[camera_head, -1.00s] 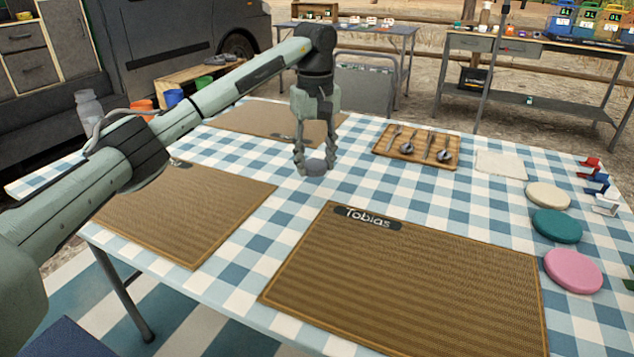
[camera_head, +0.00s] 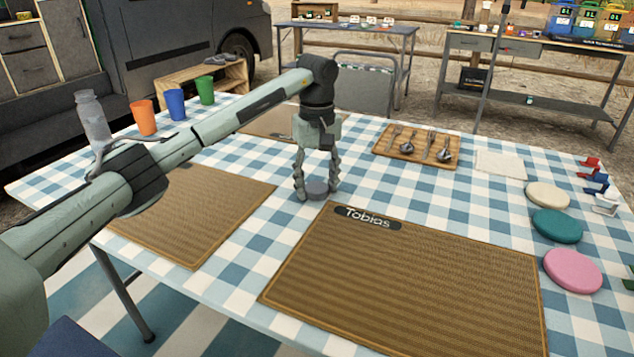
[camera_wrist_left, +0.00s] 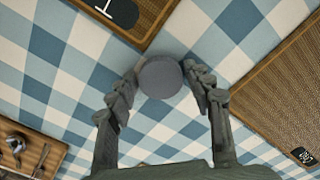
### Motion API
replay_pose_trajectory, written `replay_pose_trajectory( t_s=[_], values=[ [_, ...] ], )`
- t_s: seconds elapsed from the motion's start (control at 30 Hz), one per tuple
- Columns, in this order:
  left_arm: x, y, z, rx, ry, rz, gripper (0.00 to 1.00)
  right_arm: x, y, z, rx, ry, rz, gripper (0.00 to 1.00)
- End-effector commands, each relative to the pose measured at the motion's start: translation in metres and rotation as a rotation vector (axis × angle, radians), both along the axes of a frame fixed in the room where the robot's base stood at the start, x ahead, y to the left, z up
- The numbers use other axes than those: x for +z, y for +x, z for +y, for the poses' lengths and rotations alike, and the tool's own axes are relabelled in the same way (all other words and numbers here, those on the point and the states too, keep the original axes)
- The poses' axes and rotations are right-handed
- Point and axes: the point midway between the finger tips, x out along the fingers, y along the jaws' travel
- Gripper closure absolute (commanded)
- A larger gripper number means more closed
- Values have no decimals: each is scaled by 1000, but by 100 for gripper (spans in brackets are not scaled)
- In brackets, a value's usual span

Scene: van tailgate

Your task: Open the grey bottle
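The grey bottle (camera_head: 92,118) stands upright at the table's far left edge, behind my left forearm, which hides its lower part. Its narrow neck looks uncapped. My left gripper (camera_head: 317,188) points down over the middle of the table, just above or at the checked cloth. A round grey cap (camera_head: 317,189) is between its fingertips. In the left wrist view the cap (camera_wrist_left: 160,77) shows from above with a fingertip against each side. I cannot tell whether the cap touches the cloth. My right gripper is not in view.
An orange cup (camera_head: 143,117), a blue cup (camera_head: 175,104) and a green cup (camera_head: 205,90) stand beyond my left arm. The Tobias placemat (camera_head: 410,285) lies in front of the gripper. A wooden cutlery tray (camera_head: 382,150) lies to its right. Bare cloth surrounds the cap.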

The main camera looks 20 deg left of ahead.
Motion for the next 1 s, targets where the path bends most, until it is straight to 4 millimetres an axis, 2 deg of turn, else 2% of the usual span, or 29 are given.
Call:
replay_pose_trajectory(
  t_s=[0.33, 0.47, 0.57, 0.83, 1.0],
  values=[
    [1, 0, 0, 0, 0, 0, 37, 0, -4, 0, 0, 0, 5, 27],
    [10, 0, 0, 0, 1, -1, 37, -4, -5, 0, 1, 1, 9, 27],
    [26, 1, 0, 1, 1, -5, 37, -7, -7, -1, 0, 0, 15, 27],
    [85, 1, 0, 1, 1, -4, 37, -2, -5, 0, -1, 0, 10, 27],
    [112, 0, 0, 0, 1, -1, 37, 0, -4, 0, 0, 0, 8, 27]
  ],
)
